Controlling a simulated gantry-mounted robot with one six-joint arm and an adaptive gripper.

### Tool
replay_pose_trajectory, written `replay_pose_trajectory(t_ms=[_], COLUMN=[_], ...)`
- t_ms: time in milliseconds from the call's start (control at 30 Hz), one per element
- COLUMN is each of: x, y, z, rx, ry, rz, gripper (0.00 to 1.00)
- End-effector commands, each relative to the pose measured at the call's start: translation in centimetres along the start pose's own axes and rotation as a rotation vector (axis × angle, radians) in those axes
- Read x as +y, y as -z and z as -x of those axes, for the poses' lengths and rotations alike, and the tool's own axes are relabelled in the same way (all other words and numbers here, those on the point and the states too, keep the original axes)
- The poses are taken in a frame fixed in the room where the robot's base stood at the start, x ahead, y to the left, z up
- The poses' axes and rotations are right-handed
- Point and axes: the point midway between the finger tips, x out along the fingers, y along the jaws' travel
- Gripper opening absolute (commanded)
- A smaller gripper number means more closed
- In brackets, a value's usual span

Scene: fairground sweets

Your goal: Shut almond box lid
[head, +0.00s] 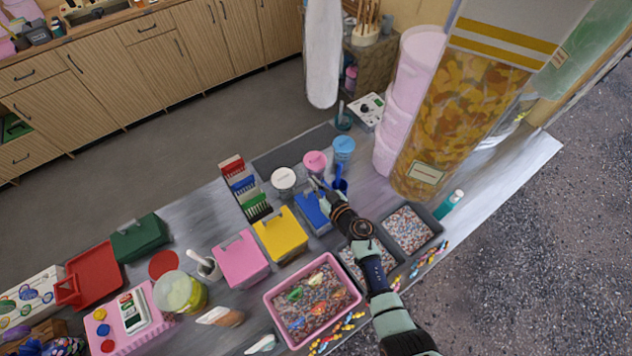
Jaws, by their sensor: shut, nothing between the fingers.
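Several lidded boxes stand along the counter: a blue box (308,209), a yellow box (279,238), a pink box (240,262) and a green box (140,238). No almond label is readable, so I cannot tell by name which one is the almond box. My gripper (316,184) is shut and empty, at the far right edge of the blue box. My arm covers part of that box. I cannot tell whether the gripper touches it or whether its lid is fully down. The yellow, pink and green boxes look closed.
White (283,178), pink (315,160) and light blue (343,146) round tubs stand behind the blue box. A tall jar of orange sweets (455,125) rises at the right. A pink tray (268,299) and grey trays (437,229) of sweets line the front edge.

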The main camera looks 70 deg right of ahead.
Motion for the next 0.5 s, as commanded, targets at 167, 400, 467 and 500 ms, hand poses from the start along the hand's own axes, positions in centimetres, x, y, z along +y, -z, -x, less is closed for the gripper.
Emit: replay_pose_trajectory(t_ms=[167,400,467,500], x=[0.0,0.1,0.1,0.0], y=[1.3,1.4,1.4,1.4], z=[5.2,9.3,9.7,9.9], rx=[-0.001,0.004,0.005,0.005], ry=[-0.002,-0.001,-0.001,0.0], rz=[-0.001,0.001,0.001,0.001], gripper=[0.0,0.0,0.0,0.0])
